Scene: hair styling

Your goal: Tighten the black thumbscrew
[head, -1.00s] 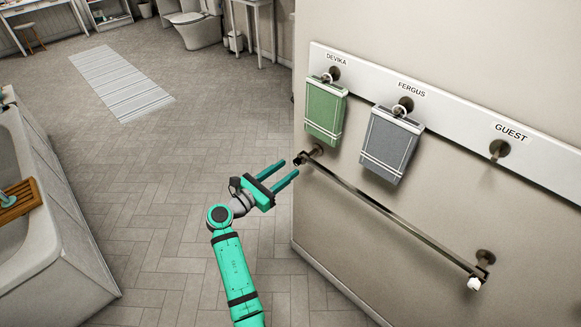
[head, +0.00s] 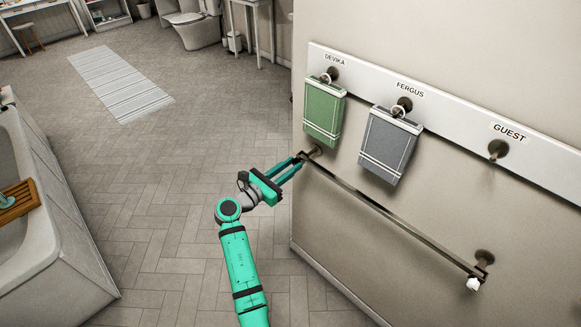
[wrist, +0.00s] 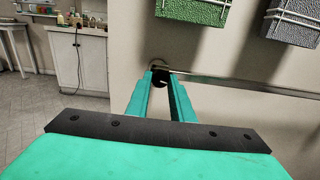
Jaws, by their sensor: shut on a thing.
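A metal towel bar (head: 385,214) is mounted on the wall on two brackets. The black thumbscrew (wrist: 160,80) is at its left end, in front of the round wall mount, and shows between my fingertips in the wrist view. My gripper (head: 300,158) is shut on the thumbscrew; its teal fingers mostly hide it in the head view. A white knob (head: 474,284) sits at the bar's right end, apart from my gripper.
A green towel (head: 325,111) and a grey towel (head: 390,146) hang from hooks above the bar. The GUEST hook (head: 498,150) is empty. A bathtub (head: 50,230) stands at the left, with open tiled floor between.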

